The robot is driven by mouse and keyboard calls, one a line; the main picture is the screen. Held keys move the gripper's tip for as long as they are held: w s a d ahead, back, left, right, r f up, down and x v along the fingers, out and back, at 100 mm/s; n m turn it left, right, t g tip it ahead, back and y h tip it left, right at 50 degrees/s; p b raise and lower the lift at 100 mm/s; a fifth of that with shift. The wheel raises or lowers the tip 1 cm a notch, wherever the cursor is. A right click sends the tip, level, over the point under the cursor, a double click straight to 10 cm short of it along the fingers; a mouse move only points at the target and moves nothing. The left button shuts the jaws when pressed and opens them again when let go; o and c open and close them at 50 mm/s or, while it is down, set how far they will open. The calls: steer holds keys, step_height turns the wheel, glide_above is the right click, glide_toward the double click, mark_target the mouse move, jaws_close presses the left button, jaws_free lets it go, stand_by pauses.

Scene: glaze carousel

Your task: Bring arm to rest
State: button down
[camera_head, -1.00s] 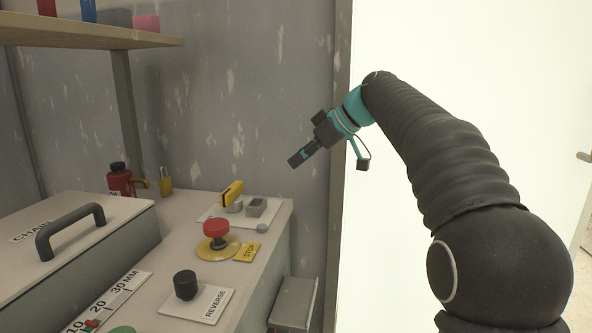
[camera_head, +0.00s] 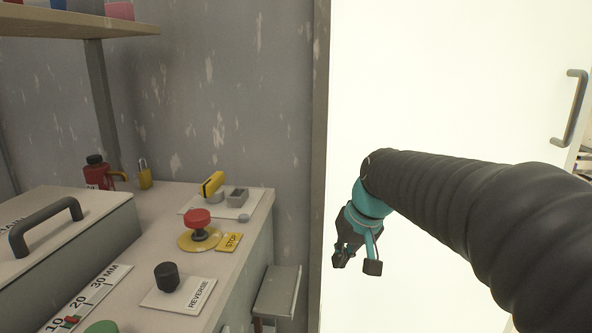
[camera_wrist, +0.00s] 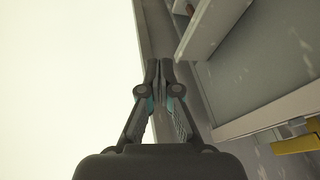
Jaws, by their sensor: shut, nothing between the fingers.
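My gripper (camera_head: 340,260) hangs at the end of my arm in the head view, in front of the bright white panel. It points downward, apart from the bench and touching nothing. In the wrist view my gripper (camera_wrist: 158,65) shows its two fingers together at the tips, with nothing between them. In the head view its fingertips are small and partly hidden by the wrist.
A bench at left carries a red stop button (camera_head: 198,222), a black knob (camera_head: 167,276), a yellow-handled switch (camera_head: 212,184), a red bottle (camera_head: 97,173) and a padlock (camera_head: 144,174). A grey box (camera_head: 278,291) sits beside it. A door handle (camera_head: 570,108) is at right.

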steer(key=s+d+f+t+h, duration=0.1)
steer(key=s+d+f, duration=0.1)
steer(key=s, duration=0.8)
steer(key=s+d+f+m+t+h, duration=0.1)
steer(key=s+d+f, duration=0.2)
steer(key=s, duration=0.8)
steer(key=shift+s+d+f+h, duration=0.2)
steer(key=shift+s+d+h, duration=0.1)
steer(key=shift+d, duration=0.6)
